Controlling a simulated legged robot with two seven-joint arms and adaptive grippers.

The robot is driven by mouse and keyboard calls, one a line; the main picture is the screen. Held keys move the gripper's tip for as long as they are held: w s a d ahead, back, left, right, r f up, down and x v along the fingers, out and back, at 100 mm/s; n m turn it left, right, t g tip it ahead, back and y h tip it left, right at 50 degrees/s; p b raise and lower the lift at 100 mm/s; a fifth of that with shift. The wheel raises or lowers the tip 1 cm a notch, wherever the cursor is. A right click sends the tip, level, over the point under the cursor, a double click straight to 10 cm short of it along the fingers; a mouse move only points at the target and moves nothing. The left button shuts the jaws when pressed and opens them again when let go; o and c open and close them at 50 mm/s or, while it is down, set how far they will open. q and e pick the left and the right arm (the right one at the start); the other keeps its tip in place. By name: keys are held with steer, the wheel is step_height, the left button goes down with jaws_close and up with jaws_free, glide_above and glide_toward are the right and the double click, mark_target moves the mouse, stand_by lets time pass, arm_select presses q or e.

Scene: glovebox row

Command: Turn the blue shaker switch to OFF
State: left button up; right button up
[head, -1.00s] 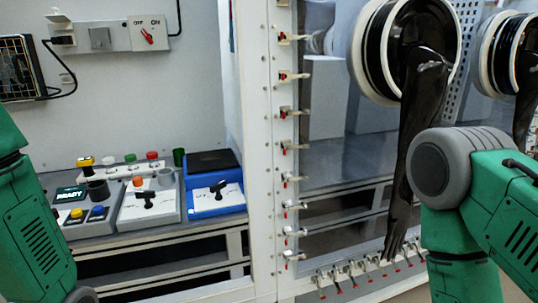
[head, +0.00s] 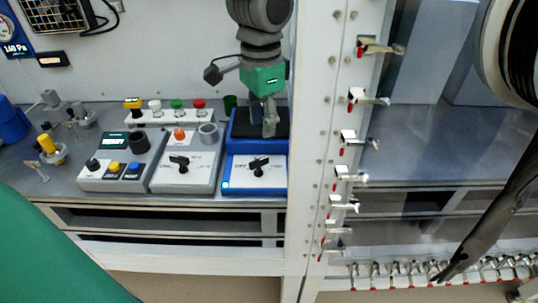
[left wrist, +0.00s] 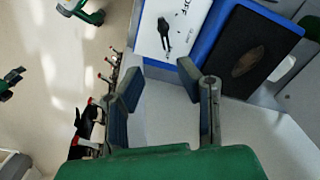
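The blue shaker (head: 282,182) stands at the right end of the bench row, against the white frame post. It has a dark top plate (left wrist: 250,52) and a white sloped front panel with a black switch handle (head: 258,167). The handle also shows in the left wrist view (left wrist: 165,33), with part of an OFF label near it. I cannot tell which setting it points to. My left gripper (head: 269,128) hangs over the shaker's top plate, behind the switch. In the left wrist view its fingers (left wrist: 167,100) are apart and empty.
A grey box with a similar black switch (head: 180,162) stands just left of the shaker, with a button box (head: 115,170) beyond it. The white post (head: 318,140) with several clamps (head: 357,176) rises close on the right. A dark glove (head: 490,220) hangs further right.

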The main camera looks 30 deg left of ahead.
mark_target(259, 159)
arm_select(q)
steer(key=f, duration=0.3)
steer(key=a+f, duration=0.1)
steer(key=f, duration=0.6)
steer(key=shift+a+b, duration=0.4)
steer(key=shift+d+f, duration=0.3)
steer(key=shift+d, duration=0.4)
steer(key=c, duration=0.7)
steer(key=shift+a, duration=0.4)
jaws_close()
